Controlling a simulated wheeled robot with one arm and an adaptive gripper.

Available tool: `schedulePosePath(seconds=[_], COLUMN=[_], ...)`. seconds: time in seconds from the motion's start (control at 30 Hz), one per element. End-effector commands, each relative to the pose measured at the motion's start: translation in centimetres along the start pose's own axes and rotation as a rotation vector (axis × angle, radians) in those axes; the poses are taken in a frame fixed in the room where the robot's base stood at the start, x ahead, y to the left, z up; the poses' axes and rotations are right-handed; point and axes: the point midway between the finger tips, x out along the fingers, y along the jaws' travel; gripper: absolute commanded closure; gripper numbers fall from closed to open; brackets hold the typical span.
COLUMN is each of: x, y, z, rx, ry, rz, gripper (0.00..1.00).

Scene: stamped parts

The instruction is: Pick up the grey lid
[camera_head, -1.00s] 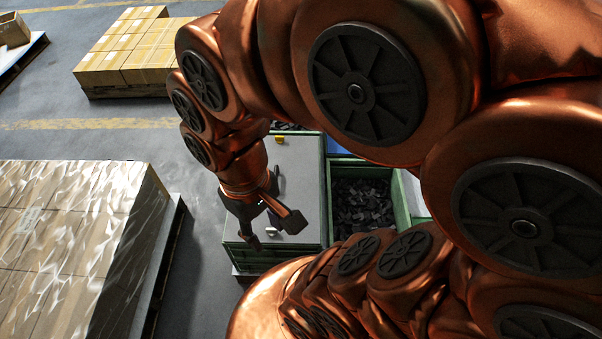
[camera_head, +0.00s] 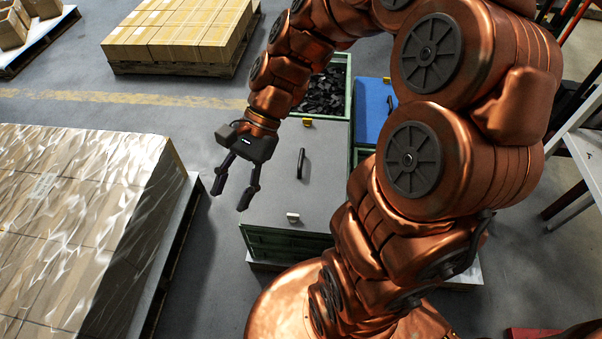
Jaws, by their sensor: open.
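The grey lid (camera_head: 270,190) lies flat on a green crate (camera_head: 285,243) in the middle of the view. It has a dark bar handle (camera_head: 300,163) near its right side, a yellow latch at its far edge and a pale latch (camera_head: 293,217) at its near edge. My gripper (camera_head: 229,201) is open and empty, with its two fingers apart. In the picture it is to the left of the handle, at the lid's left edge. I cannot tell its height above the lid. My arm covers part of the crates behind.
A green crate of dark parts (camera_head: 325,92) stands behind the lid, and a blue lid (camera_head: 374,110) is to its right. A wrapped box stack (camera_head: 75,215) on a pallet stands at the left. Yellowish boxes (camera_head: 185,32) stand at the back. Floor shows between.

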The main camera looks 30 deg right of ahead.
Motion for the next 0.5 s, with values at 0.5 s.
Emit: schedulePosePath(seconds=[0.5], x=[-1.5], y=[-8.0], z=[-15.3], rx=[0.833], ry=[-0.528], rz=[-0.342], gripper=[0.52])
